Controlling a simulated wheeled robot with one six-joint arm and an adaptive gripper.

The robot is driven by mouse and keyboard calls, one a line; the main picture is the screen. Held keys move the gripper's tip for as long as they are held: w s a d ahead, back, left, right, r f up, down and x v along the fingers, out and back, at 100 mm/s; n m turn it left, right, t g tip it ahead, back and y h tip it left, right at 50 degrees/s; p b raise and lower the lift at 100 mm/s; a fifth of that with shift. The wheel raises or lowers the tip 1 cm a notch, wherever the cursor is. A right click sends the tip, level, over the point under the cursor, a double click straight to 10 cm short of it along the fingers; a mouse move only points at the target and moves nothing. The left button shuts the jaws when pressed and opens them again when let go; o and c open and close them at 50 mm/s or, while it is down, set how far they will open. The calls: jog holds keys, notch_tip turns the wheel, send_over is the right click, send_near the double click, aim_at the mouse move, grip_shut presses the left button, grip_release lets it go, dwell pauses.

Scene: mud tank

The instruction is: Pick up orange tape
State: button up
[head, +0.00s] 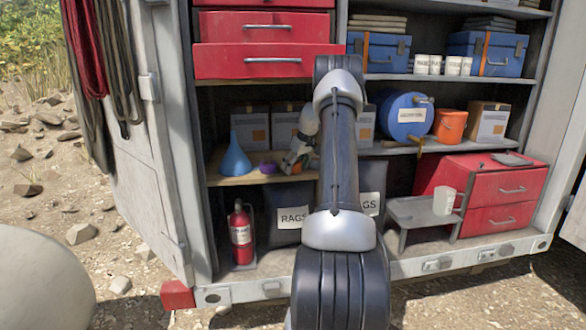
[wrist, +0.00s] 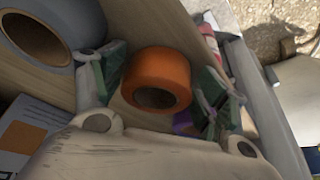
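The orange tape (wrist: 168,64) is a short roll standing on the wooden shelf, seen in the middle of the wrist view. In the head view it shows only as a small orange patch (head: 297,168) under my gripper. My gripper (head: 295,163) reaches down to the shelf, partly hidden by my arm. In the wrist view its green-padded fingers (wrist: 165,88) are apart, one on each side of the roll. The left finger looks close to the roll; I cannot tell whether it touches.
A purple roll (head: 268,168) and a blue funnel (head: 235,158) stand left of the tape. Cardboard boxes (head: 250,127) line the back. Red drawers (head: 262,61) hang above the shelf.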

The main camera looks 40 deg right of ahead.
jog(key=shift+r, duration=0.15)
jog(key=c, duration=0.8)
jog(key=shift+r, duration=0.1)
